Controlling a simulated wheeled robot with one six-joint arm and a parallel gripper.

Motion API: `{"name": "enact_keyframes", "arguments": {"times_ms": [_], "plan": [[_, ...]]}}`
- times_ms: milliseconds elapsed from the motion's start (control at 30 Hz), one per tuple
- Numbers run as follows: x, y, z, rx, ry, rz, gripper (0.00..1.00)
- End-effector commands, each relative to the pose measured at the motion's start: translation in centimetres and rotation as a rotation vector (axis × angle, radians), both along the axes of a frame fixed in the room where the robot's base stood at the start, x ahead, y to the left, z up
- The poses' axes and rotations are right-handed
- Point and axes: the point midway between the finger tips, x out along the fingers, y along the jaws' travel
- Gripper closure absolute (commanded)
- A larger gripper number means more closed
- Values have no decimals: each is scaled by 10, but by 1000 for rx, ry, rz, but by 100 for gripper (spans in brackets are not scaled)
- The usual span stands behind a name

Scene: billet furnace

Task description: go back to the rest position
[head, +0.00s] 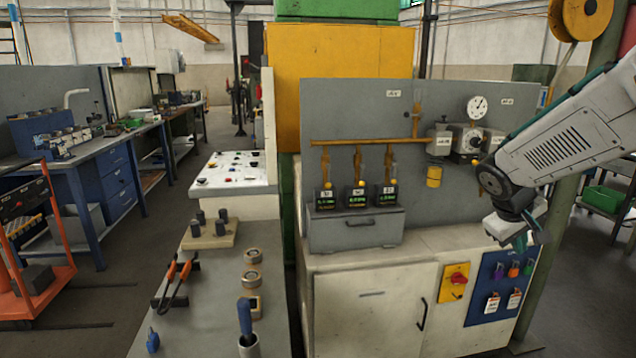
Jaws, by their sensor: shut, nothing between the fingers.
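My gripper (522,240) is at the right of the head view, at the end of my arm, which reaches in from the right edge. It points down in front of the right part of the pale cabinet (370,305), just above the blue panel (501,286). It is shut and holds nothing. Its fingertips are small and dark here; I cannot tell the exact gap to the cabinet.
A grey panel (360,110) with a gauge (477,106) and yellow pipes stands behind the cabinet top. A grey bench (205,325) at left carries tongs (176,280), cylinders and a blue-handled tool (245,318). An orange cart (38,250) stands far left.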

Motion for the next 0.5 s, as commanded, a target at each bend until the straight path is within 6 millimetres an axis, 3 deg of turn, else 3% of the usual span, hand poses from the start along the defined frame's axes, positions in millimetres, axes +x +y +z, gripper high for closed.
{"name": "enact_keyframes", "arguments": {"times_ms": [33, 200, 400, 500], "plan": [[-34, 13, 5, 44, 30, -48, 100], [-142, 63, 8, 225, 147, -181, 100], [-242, 122, 8, 432, 218, -249, 100], [-274, 142, 9, 508, 200, -252, 100]]}}
